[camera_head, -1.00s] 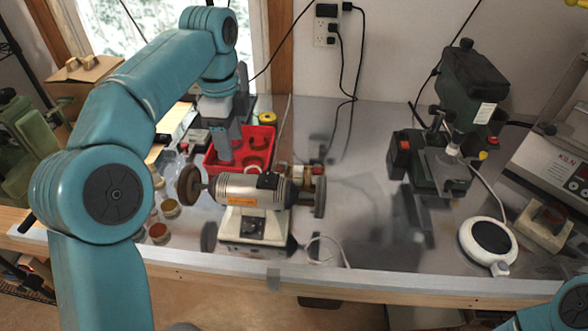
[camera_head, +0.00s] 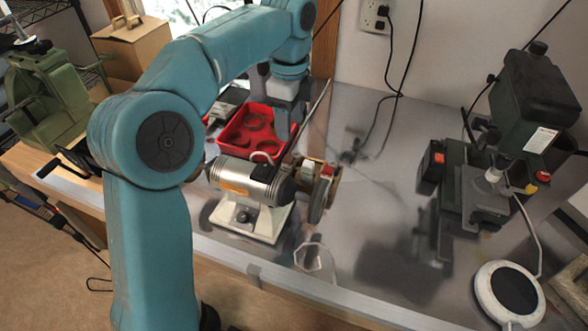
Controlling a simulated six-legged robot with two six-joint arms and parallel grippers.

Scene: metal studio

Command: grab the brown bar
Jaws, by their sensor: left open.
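My left gripper (camera_head: 283,122) points down at the right side of the red tray (camera_head: 226,140), behind the bench grinder. It is open; its fingertips are partly hidden by the grinder and the tray's edge. Brownish round pieces (camera_head: 257,120) lie in the tray. I cannot pick out a brown bar with certainty; it may be hidden behind the gripper or the grinder. My right gripper is out of view.
The bench grinder (camera_head: 240,178) stands in front of the tray, close to my left forearm. A drill press (camera_head: 535,100) and a round white plate device (camera_head: 508,292) stand at right. A cardboard box (camera_head: 135,48) is at back left.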

